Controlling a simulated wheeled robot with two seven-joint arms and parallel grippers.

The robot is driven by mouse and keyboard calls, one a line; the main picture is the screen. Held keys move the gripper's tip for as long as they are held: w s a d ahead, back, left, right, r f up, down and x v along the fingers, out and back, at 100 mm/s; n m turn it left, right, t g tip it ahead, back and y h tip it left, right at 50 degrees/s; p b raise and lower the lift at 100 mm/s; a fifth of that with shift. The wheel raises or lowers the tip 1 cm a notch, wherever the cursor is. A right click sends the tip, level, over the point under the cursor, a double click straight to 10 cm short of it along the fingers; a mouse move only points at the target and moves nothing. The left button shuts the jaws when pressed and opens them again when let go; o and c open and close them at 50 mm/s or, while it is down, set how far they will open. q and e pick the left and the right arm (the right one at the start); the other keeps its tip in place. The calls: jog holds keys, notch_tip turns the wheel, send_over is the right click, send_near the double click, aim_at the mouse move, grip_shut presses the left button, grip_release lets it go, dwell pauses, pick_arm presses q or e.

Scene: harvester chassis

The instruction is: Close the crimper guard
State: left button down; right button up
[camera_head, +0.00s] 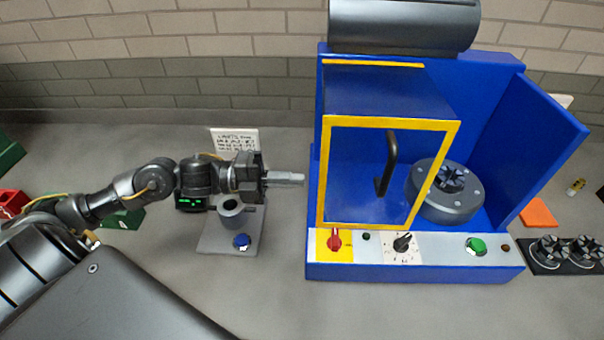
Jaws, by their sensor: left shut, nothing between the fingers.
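The crimper (415,270) is a blue machine right of centre. Its guard (452,150) is a clear panel in a yellow frame with a black upright handle (391,160). The guard stands over the left part of the machine. The round grey crimping head (445,205) sits to the right, partly overlapped by the guard's right frame edge and otherwise exposed. My left gripper (299,179) is shut and empty, pointing right, just left of the machine's left side and the guard frame. I cannot tell whether it touches. My right gripper is not in view.
The control panel has a red knob (334,241), a black dial (403,243) and a green button (475,245). A grey stand with a blue button (241,241) is below my left gripper. Black die sets (551,250) and an orange pad (538,212) lie right. Front bench is clear.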

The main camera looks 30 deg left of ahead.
pick_arm(q)
jog(key=shift+p+x, duration=0.4)
jog(key=shift+x, duration=0.85)
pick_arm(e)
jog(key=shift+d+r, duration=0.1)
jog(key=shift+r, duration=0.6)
